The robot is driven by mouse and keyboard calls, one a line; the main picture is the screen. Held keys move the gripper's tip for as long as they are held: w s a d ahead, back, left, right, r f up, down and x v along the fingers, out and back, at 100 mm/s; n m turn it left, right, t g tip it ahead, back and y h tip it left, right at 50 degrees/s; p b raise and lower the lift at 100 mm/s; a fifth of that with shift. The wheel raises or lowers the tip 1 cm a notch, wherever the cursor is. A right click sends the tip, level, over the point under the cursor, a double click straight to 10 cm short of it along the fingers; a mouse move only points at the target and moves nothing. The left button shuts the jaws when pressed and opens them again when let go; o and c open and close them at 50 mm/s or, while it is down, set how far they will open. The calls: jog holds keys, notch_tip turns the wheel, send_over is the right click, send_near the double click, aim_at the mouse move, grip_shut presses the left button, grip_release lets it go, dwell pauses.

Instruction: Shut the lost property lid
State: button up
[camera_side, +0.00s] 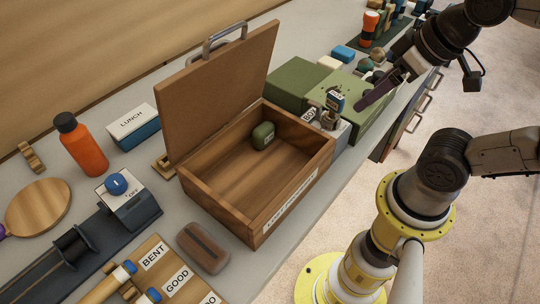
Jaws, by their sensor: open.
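The lost property box is a brown wooden box (255,221) on the grey bench, with a white label on its front wall that I cannot read in full. Its lid (218,92) stands up at the back, tilted slightly backward, with a metal handle (222,34) at its top edge. A small green object (263,135) lies inside the box. My gripper (366,103) is to the right of the box, above the green case, and touches neither box nor lid. Its jaws are open, and its fingers are seen nearly edge-on.
An orange bottle (84,145), a lunch box (133,126) and a blue-knobbed switch box (129,201) stand left of the box. A brown eraser-like block (203,247) lies close in front. Green cases (302,83) stand close on the right.

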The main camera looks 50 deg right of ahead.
jog(key=c, duration=0.4)
jog(key=shift+s+f, duration=0.1)
jog(key=shift+s, duration=0.05)
jog(key=c, duration=0.3)
jog(key=shift+s+g, duration=0.3)
jog(key=shift+s, duration=0.05)
jog(key=shift+c, duration=1.2)
jog(key=shift+m, duration=0.6)
jog(key=r, duration=0.5)
jog(key=shift+w+d+r, duration=0.1)
jog(key=shift+w+r, duration=0.15)
jog(key=shift+w, duration=0.15)
grip_shut()
jog(key=w+a+r+g, duration=0.1)
jog(key=w+a+r, duration=0.1)
jog(key=w+r, duration=0.6)
jog(key=w+a+r, duration=0.2)
jog(key=w+r, duration=0.3)
jog(key=r, duration=0.7)
jog(key=w+a+f+n+g, duration=0.15)
jog(key=w+a+f, duration=0.25)
jog(key=w+a, duration=1)
notch_tip(320, 180, down, 12)
jog(key=s, duration=0.1)
jog(key=shift+s+d, duration=0.15)
jog(key=shift+d, duration=0.25)
